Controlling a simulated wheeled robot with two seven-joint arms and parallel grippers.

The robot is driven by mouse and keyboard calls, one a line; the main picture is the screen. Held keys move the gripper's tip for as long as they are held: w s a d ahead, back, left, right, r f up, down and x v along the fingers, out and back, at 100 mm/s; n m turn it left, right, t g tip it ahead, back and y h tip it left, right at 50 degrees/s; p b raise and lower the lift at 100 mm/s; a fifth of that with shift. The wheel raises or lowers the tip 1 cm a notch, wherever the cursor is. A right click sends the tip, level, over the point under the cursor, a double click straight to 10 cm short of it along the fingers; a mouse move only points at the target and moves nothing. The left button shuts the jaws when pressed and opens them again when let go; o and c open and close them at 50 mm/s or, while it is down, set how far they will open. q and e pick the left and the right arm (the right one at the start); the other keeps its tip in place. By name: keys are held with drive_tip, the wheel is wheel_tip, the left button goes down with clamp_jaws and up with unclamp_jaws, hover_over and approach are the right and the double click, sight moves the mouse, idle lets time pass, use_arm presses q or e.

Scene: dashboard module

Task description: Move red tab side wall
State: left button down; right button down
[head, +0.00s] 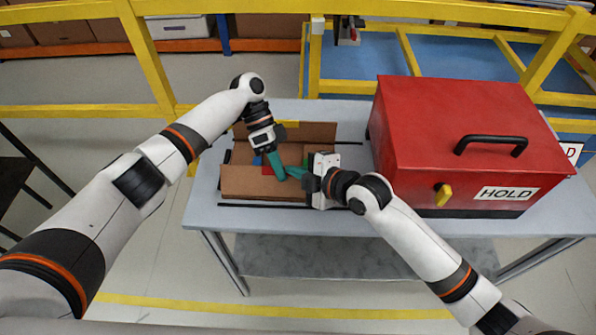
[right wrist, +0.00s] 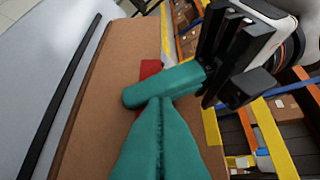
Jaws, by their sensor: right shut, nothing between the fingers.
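A small red piece (right wrist: 150,68), likely the red tab, shows at the inner side of the brown cardboard box (head: 265,183). In the head view it is a red patch (head: 268,172), mostly behind my left gripper's teal finger. My left gripper (head: 277,171) reaches down into the box; its teal tip (right wrist: 135,97) lies beside the red piece in the right wrist view. I cannot tell whether its jaws are closed. My right gripper (head: 289,171) points left over the box. Its two teal fingers (right wrist: 160,105) are pressed together, empty, with tips close to or touching the left finger.
A red case (head: 450,115) with a black handle and HOLD label stands right of the box on the grey table (head: 212,185). Black strips (head: 265,206) lie along the box. A blue patch (head: 257,160) shows inside it. Yellow rails (head: 240,10) run behind.

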use_arm(q)
drive_tip(key=shift+s+d, duration=0.3)
drive_tip(key=shift+d, duration=0.05)
use_arm(e)
drive_tip(key=shift+w+d+f, duration=0.35)
drive_tip(key=shift+w+f, duration=0.05)
use_arm(q)
drive_tip(key=c, duration=1.6)
unclamp_jaws()
drive_tip(key=shift+a, duration=0.1)
drive_tip(key=shift+w, duration=0.15)
drive_tip(key=shift+a, duration=0.1)
use_arm(e)
drive_tip(key=shift+a, duration=0.1)
